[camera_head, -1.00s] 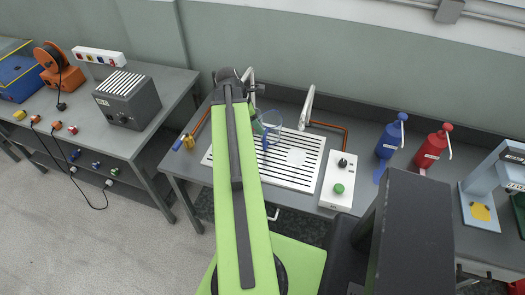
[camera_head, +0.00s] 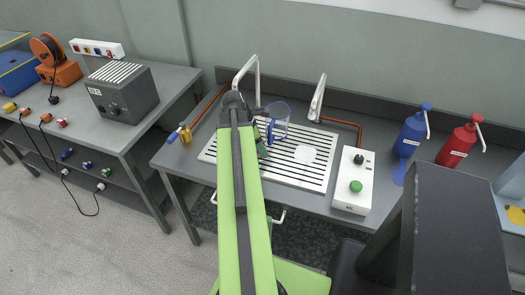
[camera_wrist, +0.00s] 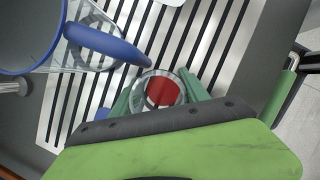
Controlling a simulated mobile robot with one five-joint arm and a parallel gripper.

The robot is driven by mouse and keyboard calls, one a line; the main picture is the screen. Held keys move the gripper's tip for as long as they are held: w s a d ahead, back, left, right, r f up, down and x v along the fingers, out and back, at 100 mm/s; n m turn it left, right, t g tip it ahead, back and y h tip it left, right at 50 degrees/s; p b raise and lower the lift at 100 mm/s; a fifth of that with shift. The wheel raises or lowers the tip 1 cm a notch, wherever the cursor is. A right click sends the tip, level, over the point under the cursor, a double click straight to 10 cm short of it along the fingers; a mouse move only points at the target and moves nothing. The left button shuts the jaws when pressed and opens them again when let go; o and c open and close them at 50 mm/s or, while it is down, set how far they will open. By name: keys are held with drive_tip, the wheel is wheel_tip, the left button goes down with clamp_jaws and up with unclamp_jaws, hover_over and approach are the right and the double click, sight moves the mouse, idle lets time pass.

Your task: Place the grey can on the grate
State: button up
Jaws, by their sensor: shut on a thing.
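The can (camera_wrist: 163,90) shows in the wrist view from above, with a silvery grey rim and a red disc inside it. My gripper (camera_wrist: 160,92) is shut on it, one green finger on each side. The slotted white grate (camera_wrist: 215,50) lies beneath the can there; I cannot tell whether they touch. In the head view the grate (camera_head: 290,176) is set in the grey bench, and my arm covers its left part. The can is hidden there behind my arm, and only a little green of my gripper (camera_head: 262,147) shows.
A clear jug with a blue handle (camera_head: 278,127) stands on the grate close beside my gripper. A pale round disc (camera_head: 305,154) lies right of it. Two taps (camera_head: 318,98) rise behind. A white control box (camera_head: 353,187) stands right of the grate.

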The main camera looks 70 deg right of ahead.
drive_tip(key=shift+f, duration=0.25)
drive_tip(key=o, duration=1.5)
drive_tip(key=shift+r, duration=0.1)
drive_tip(key=shift+c, duration=0.2)
drive_tip(key=shift+r+p, duration=0.3)
drive_tip(key=shift+p, duration=0.1)
drive_tip(key=p+v, duration=1)
drive_tip(key=v, duration=0.1)
drive_tip(key=shift+w+r+p, duration=0.15)
drive_tip(key=shift+r+p, duration=0.2)
drive_tip(key=shift+p, duration=0.05)
drive_tip(key=shift+a, duration=0.1)
